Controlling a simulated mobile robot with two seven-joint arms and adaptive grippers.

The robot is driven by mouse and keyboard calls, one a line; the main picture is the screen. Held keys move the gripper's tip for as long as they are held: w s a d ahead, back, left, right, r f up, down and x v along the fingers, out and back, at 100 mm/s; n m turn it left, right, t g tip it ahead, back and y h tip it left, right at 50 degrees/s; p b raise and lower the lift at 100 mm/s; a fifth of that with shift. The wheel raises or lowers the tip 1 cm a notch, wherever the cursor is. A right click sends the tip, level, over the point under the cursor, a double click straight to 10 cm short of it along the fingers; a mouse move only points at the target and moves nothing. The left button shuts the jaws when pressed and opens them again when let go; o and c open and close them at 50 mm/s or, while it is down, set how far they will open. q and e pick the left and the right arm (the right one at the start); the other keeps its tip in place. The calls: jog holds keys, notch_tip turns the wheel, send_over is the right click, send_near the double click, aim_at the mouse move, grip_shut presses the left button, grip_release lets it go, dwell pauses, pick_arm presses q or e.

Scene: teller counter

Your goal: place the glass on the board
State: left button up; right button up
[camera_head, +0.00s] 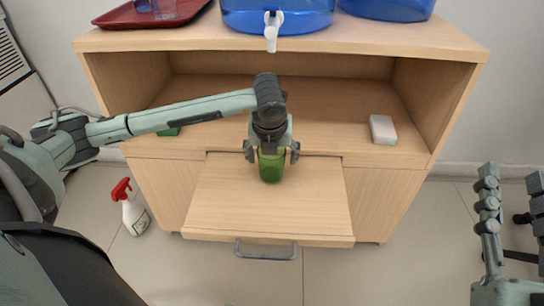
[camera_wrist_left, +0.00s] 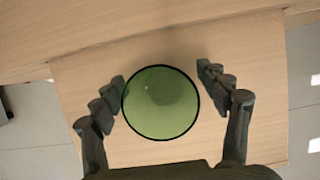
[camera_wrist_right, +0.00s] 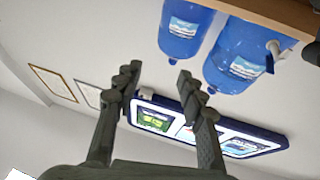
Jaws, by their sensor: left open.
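A green glass (camera_head: 271,168) stands on the pulled-out wooden board (camera_head: 222,200) of the cabinet, near its back middle. My left gripper (camera_head: 271,153) is over the glass with a finger on each side. In the left wrist view the glass (camera_wrist_left: 160,102) shows from above as a round green shape between the open fingers (camera_wrist_left: 162,88), with gaps on both sides. The board (camera_wrist_left: 262,110) lies beneath it. My right gripper (camera_head: 512,180) is at the far right, away from the cabinet. In the right wrist view its fingers (camera_wrist_right: 157,82) are apart with nothing between them.
The cabinet shelf holds a white block (camera_head: 382,129) at right and a green item (camera_head: 168,132) at left, partly behind my left arm. Blue water bottles (camera_head: 278,18) and a red tray (camera_head: 150,16) are on top. A spray bottle (camera_head: 132,210) stands on the floor. The board's front is clear.

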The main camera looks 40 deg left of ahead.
pick_arm(q)
jog(key=v, duration=0.6)
jog(key=shift+r+p, duration=0.35)
jog(key=shift+r, duration=0.05)
pick_arm(e)
jog(key=f, duration=0.1)
jog(key=f+g, duration=0.1)
jog(key=w+f+h, duration=0.1)
jog(key=shift+d+f+g, duration=0.25)
jog(key=shift+f+g, duration=0.05)
jog(key=shift+g, duration=0.1)
